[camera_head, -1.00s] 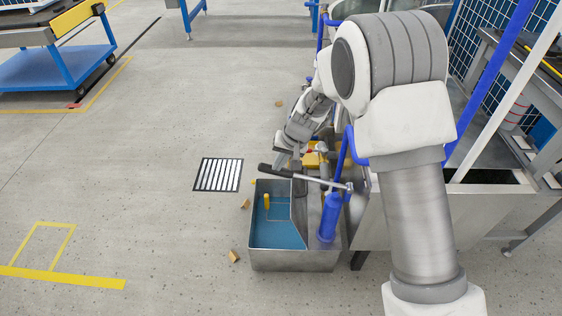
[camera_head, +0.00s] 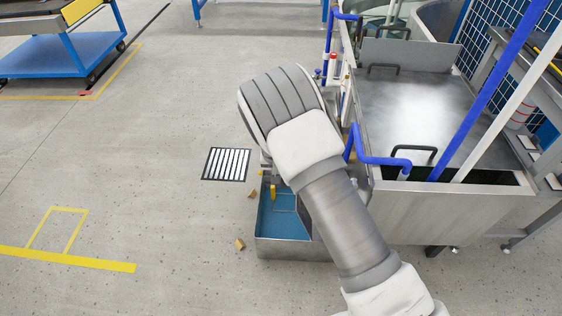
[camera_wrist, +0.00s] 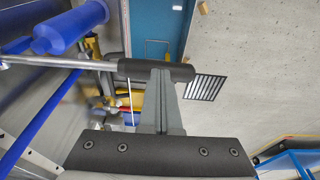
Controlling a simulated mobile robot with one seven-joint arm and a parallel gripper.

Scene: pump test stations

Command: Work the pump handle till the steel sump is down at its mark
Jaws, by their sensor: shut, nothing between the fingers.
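The steel sump (camera_head: 290,247) stands on the floor in the head view, with blue liquid (camera_head: 282,220) in it and a yellow post (camera_head: 273,192) inside. My arm hides its right part, the pump and my gripper there. In the wrist view the pump handle's black grip (camera_wrist: 155,70) lies crosswise at the tips of my shut, empty gripper (camera_wrist: 163,76). I cannot tell if they touch. The handle's steel rod (camera_wrist: 60,63) runs left, near the blue pump cylinder (camera_wrist: 70,28). The sump's blue inside (camera_wrist: 155,30) shows beyond the grip. No level mark can be made out.
A steel tank bench (camera_head: 440,215) with blue pipes (camera_head: 385,160) stands right of the sump. A striped floor grate (camera_head: 226,164) and small tan blocks (camera_head: 240,244) lie to the left. A blue cart (camera_head: 60,58) is far left. The floor between is clear.

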